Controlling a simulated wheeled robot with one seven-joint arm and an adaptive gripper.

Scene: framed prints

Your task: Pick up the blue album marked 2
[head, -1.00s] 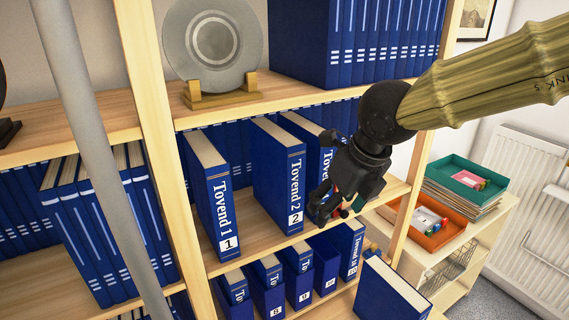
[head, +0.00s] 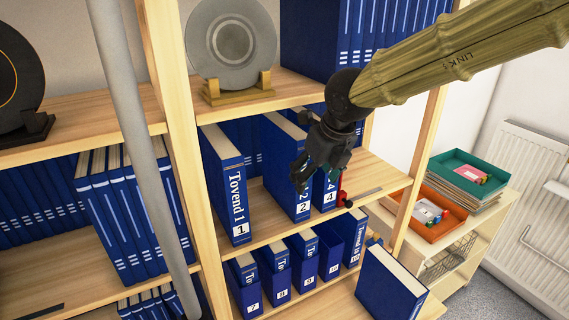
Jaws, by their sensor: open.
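The blue album marked 2 (head: 282,166) stands upright on the middle shelf (head: 268,232). Its white 2 label shows low on the spine, and the upper spine is partly hidden behind my gripper (head: 321,190). The gripper is open and empty, in front of the spines of album 2 and the blue album marked 4 (head: 329,197). One dark finger overlaps the album 2 spine in the picture; I cannot tell whether it touches. The other finger side, with a red part, is to the right of album 4. The blue album marked 1 (head: 223,172) stands to the left, with a gap between.
A shelf below holds several numbered blue albums (head: 275,280). A grey plate on a stand (head: 232,45) and a row of albums (head: 350,40) are above. A wooden upright (head: 172,120) is left, another (head: 424,130) right. A cabinet with trays (head: 430,213) stands right.

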